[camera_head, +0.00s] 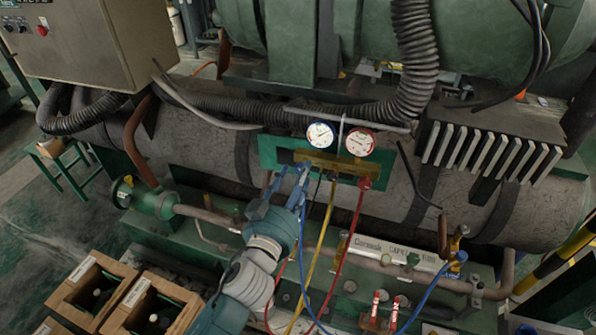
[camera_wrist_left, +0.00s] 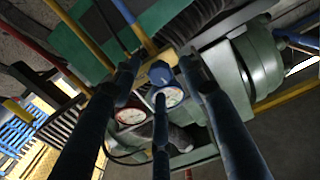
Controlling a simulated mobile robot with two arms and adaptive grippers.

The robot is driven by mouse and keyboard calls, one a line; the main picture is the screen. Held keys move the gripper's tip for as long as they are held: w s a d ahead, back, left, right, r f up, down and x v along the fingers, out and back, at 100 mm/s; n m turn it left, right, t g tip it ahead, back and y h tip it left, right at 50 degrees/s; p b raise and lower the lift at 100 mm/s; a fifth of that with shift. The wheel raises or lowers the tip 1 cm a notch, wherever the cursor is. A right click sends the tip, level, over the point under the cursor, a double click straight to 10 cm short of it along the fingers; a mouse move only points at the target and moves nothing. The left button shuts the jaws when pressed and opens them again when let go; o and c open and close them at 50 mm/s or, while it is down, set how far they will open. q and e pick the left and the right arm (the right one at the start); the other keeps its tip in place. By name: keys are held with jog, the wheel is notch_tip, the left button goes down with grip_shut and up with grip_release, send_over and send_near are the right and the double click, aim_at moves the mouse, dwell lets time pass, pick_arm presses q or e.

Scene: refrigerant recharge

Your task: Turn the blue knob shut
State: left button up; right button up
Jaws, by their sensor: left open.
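The blue knob (camera_wrist_left: 160,72) shows in the left wrist view, at the end of the brass manifold below the blue-rimmed gauge (camera_head: 320,135). In the head view I cannot make the knob out, as my fingers cover that spot. My left gripper (camera_head: 297,177) is open at the left end of the manifold (camera_head: 330,163). In the wrist view its dark fingers stand around the knob, one on each side and one in the middle; I cannot tell whether any touches it. My right gripper is not in view.
The red-rimmed gauge (camera_head: 360,142) and red knob (camera_head: 364,183) are right of the blue gauge. Yellow (camera_head: 325,225), red and blue hoses hang in front of the manifold, close to my gripper. Wooden crates (camera_head: 90,290) with bottles stand at lower left.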

pick_arm(q)
jog(key=shift+w+d, duration=0.2)
jog(key=shift+w, duration=0.3)
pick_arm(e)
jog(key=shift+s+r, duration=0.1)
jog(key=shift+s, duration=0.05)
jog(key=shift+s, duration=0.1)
pick_arm(q)
grip_shut()
